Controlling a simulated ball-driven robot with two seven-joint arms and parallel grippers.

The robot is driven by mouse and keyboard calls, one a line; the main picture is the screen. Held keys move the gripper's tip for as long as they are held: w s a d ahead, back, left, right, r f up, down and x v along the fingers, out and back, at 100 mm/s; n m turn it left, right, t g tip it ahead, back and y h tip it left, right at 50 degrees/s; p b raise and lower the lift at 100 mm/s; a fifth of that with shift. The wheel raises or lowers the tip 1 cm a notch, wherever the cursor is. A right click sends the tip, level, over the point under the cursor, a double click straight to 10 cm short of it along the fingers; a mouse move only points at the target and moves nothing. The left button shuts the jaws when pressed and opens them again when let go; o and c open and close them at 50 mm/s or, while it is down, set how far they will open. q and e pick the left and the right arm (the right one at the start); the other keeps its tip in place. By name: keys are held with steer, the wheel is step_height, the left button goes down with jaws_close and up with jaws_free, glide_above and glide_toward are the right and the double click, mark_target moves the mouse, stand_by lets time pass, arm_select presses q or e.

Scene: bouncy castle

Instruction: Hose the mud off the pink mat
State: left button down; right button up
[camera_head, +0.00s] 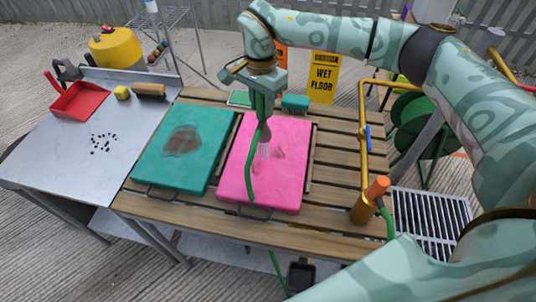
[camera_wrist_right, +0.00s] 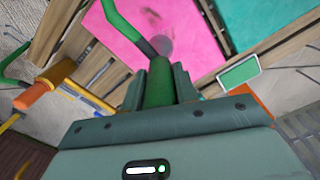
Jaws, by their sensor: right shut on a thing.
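The pink mat (camera_head: 290,180) lies flat on the slatted wooden table, with a faint greyish mud smear (camera_head: 279,154) near its middle. My right gripper (camera_head: 264,112) is above the mat, pointing down, shut on the green hose (camera_head: 249,170). A pale spray (camera_head: 264,152) comes down from the hose's end onto the mat near the smear. The right wrist view shows the hose (camera_wrist_right: 159,85) between the jaws and the pink mat (camera_wrist_right: 200,35) beyond, with a small part of the smear (camera_wrist_right: 122,20). My left gripper is in neither view.
A teal mat (camera_head: 205,160) with a brown mud patch lies left of the pink mat on the slatted table (camera_head: 190,209). A yellow pipe (camera_head: 362,150) stands right. A metal table (camera_head: 75,180) holds a red dustpan (camera_head: 78,101), brush (camera_head: 149,90) and dark bits.

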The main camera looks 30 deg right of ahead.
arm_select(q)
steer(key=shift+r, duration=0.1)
arm_select(e)
steer(key=shift+d, duration=0.15)
steer(key=shift+s+d+r+p, duration=0.1)
steer(key=shift+d+p, duration=0.15)
steer(key=shift+d, duration=0.2)
steer(key=shift+s+d+r+p, duration=0.1)
steer(key=shift+d+p, duration=0.15)
steer(key=shift+d, duration=0.15)
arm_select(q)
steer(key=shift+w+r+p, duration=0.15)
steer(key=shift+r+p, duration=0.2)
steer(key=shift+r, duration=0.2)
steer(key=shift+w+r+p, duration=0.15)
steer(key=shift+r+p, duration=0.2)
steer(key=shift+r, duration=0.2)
arm_select(e)
steer(key=shift+s+d+f, duration=0.1)
steer(key=shift+s+d, duration=0.05)
steer(key=shift+d, duration=0.75)
steer(key=shift+s+d+f, duration=0.1)
steer(key=shift+s+d, duration=0.05)
steer(key=shift+d, duration=0.7)
